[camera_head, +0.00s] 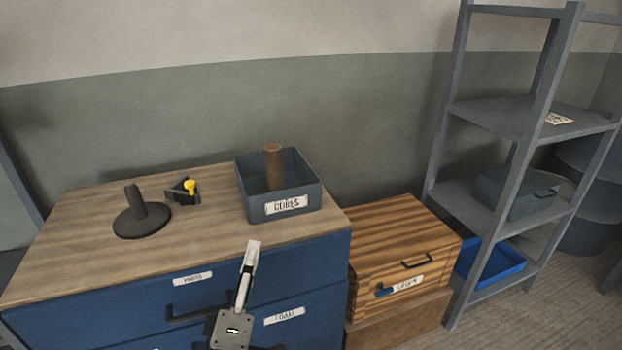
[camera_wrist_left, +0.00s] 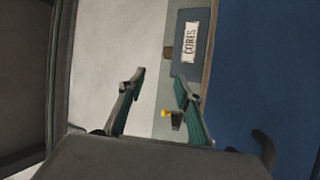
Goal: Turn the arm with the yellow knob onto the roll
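The arm with the yellow knob (camera_head: 190,186) sits on a small dark bracket on the wooden top of a blue cabinet. Left of it stands a dark round base with a short upright post (camera_head: 139,203); no roll shows on it. A brown roll-like core (camera_head: 273,166) stands upright in a grey bin (camera_head: 317,201) labelled CORES. My left gripper (camera_head: 251,256) is in front of the cabinet, short of the knob and the bin. In the left wrist view its two fingers (camera_wrist_left: 158,92) are apart with nothing between them, and the yellow knob (camera_wrist_left: 166,113) shows beyond. My right gripper is not in view.
Dark drawer handles and labels are on the blue cabinet front (camera_head: 310,260). A striped wooden chest (camera_head: 400,225) stands to its right. A grey shelf rack (camera_head: 520,120) holds a grey case (camera_head: 515,190) and a blue tray (camera_head: 497,265). The front of the cabinet top is bare.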

